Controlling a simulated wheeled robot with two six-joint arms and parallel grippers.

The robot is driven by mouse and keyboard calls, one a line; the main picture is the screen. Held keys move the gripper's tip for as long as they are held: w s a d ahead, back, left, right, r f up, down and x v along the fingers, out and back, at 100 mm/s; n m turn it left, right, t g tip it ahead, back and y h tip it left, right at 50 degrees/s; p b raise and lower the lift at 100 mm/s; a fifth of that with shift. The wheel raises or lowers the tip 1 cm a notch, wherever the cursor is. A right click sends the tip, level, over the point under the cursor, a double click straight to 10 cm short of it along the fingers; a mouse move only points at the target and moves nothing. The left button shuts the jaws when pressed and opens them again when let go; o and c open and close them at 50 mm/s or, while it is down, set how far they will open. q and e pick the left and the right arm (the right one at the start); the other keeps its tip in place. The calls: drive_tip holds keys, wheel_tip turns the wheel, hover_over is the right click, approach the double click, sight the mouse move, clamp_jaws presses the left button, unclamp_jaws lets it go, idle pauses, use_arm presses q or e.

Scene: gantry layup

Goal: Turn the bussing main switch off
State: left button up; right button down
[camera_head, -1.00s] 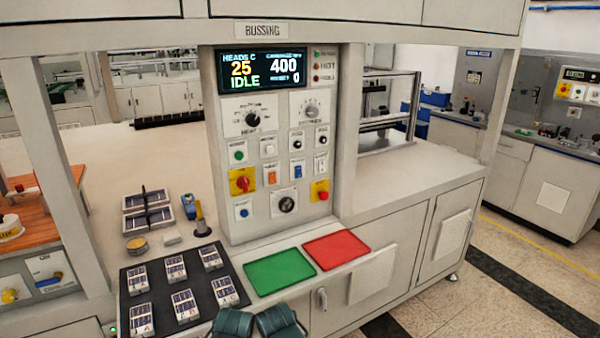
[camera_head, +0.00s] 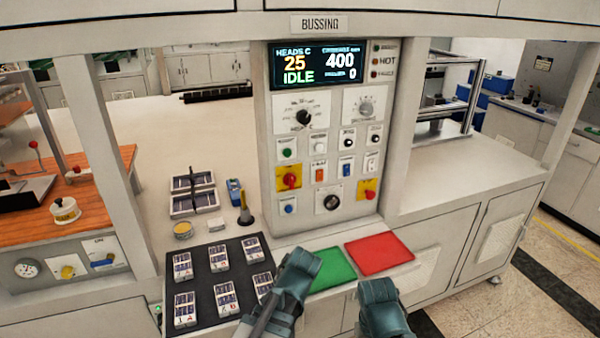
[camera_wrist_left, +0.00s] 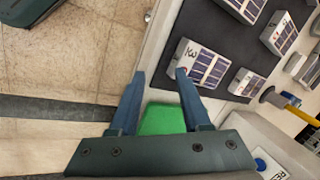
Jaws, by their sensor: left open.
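The BUSSING panel (camera_head: 330,150) stands upright at the middle of the bench. A red rotary switch on a yellow plate (camera_head: 289,180) sits on its lower left; its handle looks slanted, but its setting is too small to read. The panel display (camera_head: 320,66) is lit and reads IDLE. My left gripper (camera_wrist_left: 160,74) is open and empty in the left wrist view, with green tray surface behind its fingers. In the head view my left arm is below the panel, in front of the green tray; its fingers are hidden. My right gripper (camera_head: 383,308) is low at the front; its fingers do not show.
A green tray (camera_head: 334,270) and a red tray (camera_head: 379,254) lie below the panel. A black mat (camera_head: 205,268) with several cell pieces lies to the left. A red button on yellow (camera_head: 367,190) is at the panel's lower right.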

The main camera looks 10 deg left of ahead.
use_arm(q)
drive_tip(key=w+a+r+m+y, duration=0.1)
drive_tip(key=w+a+r+m+t+y, duration=0.1)
drive_tip(key=w+r+m, duration=0.1)
drive_tip(key=w+a+r+m+t+y+p, duration=0.1)
drive_tip(key=w+r+m, duration=0.1)
drive_tip(key=shift+a, duration=0.3)
drive_tip(key=w+r+m+t+y, duration=0.2)
drive_tip(key=w+r+m+t, duration=0.1)
drive_tip(key=w+r+m, duration=0.25)
drive_tip(key=m+t+y, duration=0.1)
drive_tip(key=m+t, duration=0.6)
drive_tip(key=m, duration=0.7)
approach(292, 177)
drive_tip(key=shift+n, duration=0.35)
drive_tip(key=x, duration=0.9)
drive_tip(key=shift+w, duration=0.15)
clamp_jaws()
